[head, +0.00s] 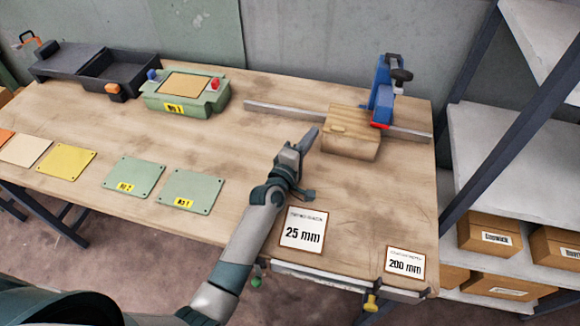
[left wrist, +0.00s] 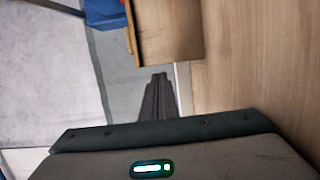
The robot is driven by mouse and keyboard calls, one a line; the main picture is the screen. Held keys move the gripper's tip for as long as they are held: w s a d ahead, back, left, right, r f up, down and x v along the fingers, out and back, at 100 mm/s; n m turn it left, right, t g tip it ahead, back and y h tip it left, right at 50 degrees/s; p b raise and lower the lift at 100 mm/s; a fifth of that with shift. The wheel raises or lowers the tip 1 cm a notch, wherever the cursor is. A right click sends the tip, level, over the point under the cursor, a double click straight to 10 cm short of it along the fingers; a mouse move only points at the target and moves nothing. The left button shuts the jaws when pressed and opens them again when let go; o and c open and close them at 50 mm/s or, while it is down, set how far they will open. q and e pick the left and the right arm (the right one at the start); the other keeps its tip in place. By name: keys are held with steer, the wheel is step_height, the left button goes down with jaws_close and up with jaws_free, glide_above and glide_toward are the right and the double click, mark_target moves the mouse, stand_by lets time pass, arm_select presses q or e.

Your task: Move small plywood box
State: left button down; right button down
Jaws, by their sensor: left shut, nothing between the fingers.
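The small plywood box (head: 350,145) stands on the right part of the wooden table, in front of a metal rail and a blue clamp-like device. It also shows at the top of the left wrist view (left wrist: 170,30). My left gripper (head: 313,135) is shut and empty, just left of the box, its fingertips pointing toward the rail. In the left wrist view its closed fingers (left wrist: 157,95) point toward the box, with a small gap seeming to remain. I cannot tell for sure whether they touch. My right gripper is not in view.
The blue device (head: 383,90) stands behind the box on the metal rail (head: 290,112). A green fixture (head: 185,107) and a dark tray (head: 118,75) sit at back left. Green plates (head: 191,191) and cards marked 25 mm (head: 303,230) and 200 mm (head: 404,263) lie toward the front.

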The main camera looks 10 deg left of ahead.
arm_select(q)
steer(key=b+v, duration=0.2)
steer(key=v, duration=1.1)
steer(key=shift+s, duration=0.2)
steer(key=shift+r, duration=0.1)
